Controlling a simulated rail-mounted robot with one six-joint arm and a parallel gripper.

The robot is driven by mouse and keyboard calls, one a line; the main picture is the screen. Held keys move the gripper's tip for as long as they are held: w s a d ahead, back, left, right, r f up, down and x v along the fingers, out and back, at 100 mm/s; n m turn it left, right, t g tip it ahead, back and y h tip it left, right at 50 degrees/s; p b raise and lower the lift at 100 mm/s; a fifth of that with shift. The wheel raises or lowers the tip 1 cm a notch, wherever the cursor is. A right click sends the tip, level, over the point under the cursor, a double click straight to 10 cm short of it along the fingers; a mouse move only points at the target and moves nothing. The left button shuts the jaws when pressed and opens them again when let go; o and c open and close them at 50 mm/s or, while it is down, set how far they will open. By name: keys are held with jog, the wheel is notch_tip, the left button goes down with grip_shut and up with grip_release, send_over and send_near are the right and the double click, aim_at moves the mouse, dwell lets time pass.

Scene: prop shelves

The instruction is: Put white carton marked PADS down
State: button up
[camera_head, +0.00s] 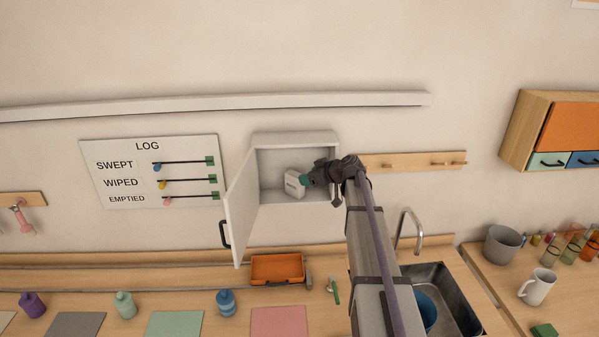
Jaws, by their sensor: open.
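The white carton (293,184) is inside the white wall cabinet (257,143), low in it and towards its right side. It looks slightly tilted, and its lettering is too small to read. My gripper (306,181) reaches into the cabinet from the right, with its teal fingertips at the carton's right side. The jaws are open. Whether the fingertips touch the carton cannot be told. The cabinet door (241,208) is swung open to the left.
A LOG board (150,172) hangs left of the cabinet. An orange tray (277,268) sits on the ledge below. A peg rail (412,160) is on the right, above a sink (447,298) with a tap (408,225). The wall above the cabinet is mostly clear.

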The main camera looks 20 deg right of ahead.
jog(key=p+v, duration=0.1)
jog(key=v, duration=0.3)
jog(key=shift+s, duration=0.2)
